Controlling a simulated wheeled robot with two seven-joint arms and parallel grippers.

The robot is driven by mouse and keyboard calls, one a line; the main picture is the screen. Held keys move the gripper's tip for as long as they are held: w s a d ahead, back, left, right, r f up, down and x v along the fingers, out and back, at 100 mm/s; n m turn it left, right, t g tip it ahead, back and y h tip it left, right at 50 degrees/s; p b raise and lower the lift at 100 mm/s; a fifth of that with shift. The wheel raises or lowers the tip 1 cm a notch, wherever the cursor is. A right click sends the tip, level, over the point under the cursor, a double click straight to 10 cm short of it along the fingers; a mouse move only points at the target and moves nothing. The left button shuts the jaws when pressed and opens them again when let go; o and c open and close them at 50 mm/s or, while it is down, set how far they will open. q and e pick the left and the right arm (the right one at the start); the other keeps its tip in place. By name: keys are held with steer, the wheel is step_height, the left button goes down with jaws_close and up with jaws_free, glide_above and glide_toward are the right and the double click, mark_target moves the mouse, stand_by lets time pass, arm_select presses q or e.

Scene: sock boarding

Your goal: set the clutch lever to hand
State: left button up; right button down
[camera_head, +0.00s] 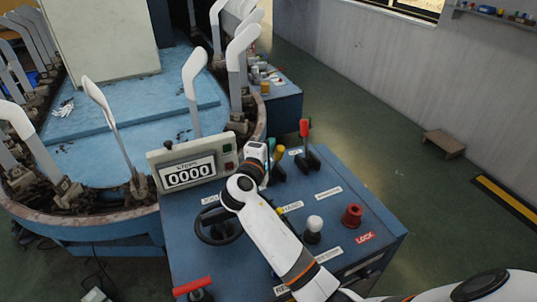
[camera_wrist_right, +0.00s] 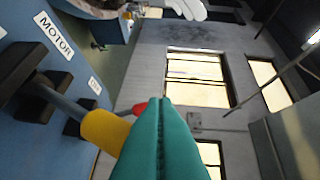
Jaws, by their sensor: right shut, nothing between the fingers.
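Two levers stand in black slotted bases on the blue console: one with a yellow knob (camera_head: 279,152) and one with a red handle (camera_head: 304,128). I cannot read a label that tells which is the clutch lever. In the right wrist view the yellow knob (camera_wrist_right: 104,131) is large and close, left of my fingers, and the red handle (camera_wrist_right: 140,107) is partly hidden behind them. My right gripper (camera_head: 270,148) is just left of the yellow knob; its teal fingers (camera_wrist_right: 165,101) are shut and empty. I cannot tell whether they touch the knob. My left gripper is out of view.
The console (camera_head: 190,245) also carries a counter (camera_head: 188,174) reading 0000, a black handwheel (camera_head: 218,226), a white knob (camera_head: 314,223), a red knob (camera_head: 352,215) and a red-handled lever (camera_head: 193,287). Behind is a ring of white sock boards (camera_head: 194,75). Floor at right is mostly clear.

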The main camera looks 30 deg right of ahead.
step_height(320, 180, up, 6)
steer(key=shift+r, duration=0.25)
steer(key=shift+a+f, duration=0.1)
steer(key=shift+f, duration=0.05)
stand_by(0.4)
